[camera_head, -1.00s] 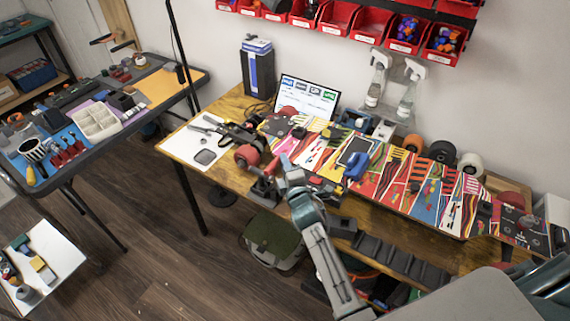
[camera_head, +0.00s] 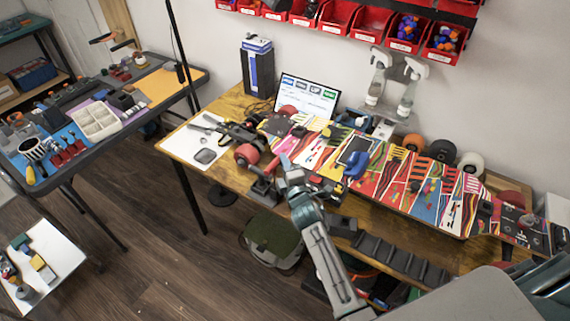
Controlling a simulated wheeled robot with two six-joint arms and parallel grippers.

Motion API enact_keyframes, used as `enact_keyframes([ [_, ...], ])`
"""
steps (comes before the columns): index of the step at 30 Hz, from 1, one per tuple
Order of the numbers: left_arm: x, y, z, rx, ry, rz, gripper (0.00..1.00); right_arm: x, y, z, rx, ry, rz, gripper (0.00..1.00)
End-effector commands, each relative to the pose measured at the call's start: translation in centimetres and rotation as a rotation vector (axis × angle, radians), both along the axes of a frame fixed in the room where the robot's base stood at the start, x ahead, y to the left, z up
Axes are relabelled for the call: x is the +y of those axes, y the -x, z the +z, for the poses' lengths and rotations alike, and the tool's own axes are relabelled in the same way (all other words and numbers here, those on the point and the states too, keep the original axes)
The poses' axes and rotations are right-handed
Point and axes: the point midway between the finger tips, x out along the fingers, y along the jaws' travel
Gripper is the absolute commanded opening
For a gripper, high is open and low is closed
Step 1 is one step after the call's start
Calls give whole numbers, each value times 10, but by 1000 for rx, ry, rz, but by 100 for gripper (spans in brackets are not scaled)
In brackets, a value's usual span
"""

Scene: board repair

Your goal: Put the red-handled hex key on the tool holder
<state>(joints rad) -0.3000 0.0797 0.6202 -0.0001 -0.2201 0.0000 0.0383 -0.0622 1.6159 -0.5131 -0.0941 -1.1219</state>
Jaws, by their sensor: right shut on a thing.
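My right gripper (camera_head: 287,168) is over the front left part of the wooden workbench (camera_head: 232,104), beside a dark stand with a red wheel (camera_head: 247,154). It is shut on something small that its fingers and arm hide. I cannot make out the red-handled hex key for certain; a small red part shows close to the gripper tips. Several red-handled tools (camera_head: 68,153) stand on the blue mat of the left table, too small to identify. I cannot tell which thing is the tool holder. My left gripper is not in view.
Colourful skateboard decks (camera_head: 428,206) cover much of the bench. A white mat (camera_head: 182,147) lies at its left end. A dark row of compartments (camera_head: 400,258) runs along its front. Open floor lies between the tables.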

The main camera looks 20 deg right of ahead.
Motion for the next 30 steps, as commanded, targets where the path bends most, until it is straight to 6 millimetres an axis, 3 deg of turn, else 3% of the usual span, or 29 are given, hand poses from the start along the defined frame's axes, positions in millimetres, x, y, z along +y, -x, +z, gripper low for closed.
enact_keyframes([
  [26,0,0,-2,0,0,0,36,0,0,-3,0,1,0,0],
  [27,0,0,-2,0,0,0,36,0,0,-3,0,1,0,23],
  [30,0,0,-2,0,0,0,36,0,0,-3,0,1,0,43],
])
